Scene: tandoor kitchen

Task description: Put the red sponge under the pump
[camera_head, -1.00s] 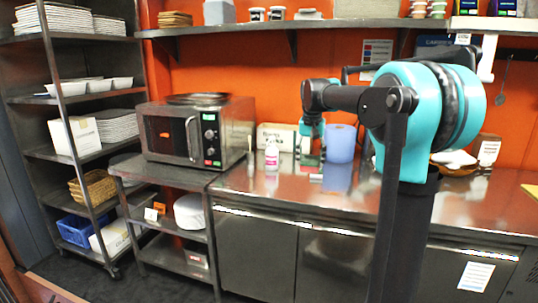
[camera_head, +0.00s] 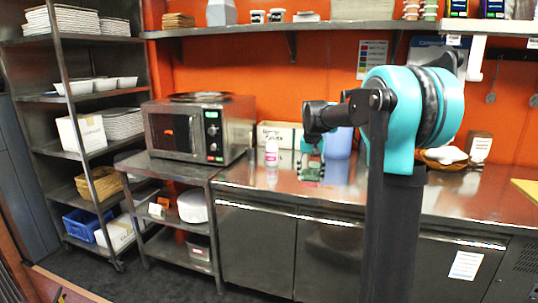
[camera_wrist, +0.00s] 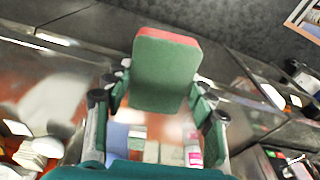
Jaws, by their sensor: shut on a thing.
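A sponge (camera_wrist: 165,75) with a broad green face and a red edge is in the wrist view, between the fingers of my gripper (camera_wrist: 160,88). My gripper is shut on it. In the head view my gripper (camera_head: 312,146) is low over the steel counter, in front of a pale box; the sponge is too small to make out clearly there. A small white bottle with a pink label (camera_head: 271,153) stands on the counter left of the gripper. It also shows in the wrist view (camera_wrist: 194,157). I cannot tell whether it has a pump top.
A microwave (camera_head: 200,130) stands left of the bottle. The pale box (camera_head: 280,133) and a blue roll (camera_head: 338,143) stand at the back of the counter (camera_head: 250,176). A basket (camera_head: 443,158) is farther right, beyond my arm. The counter front is mostly bare.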

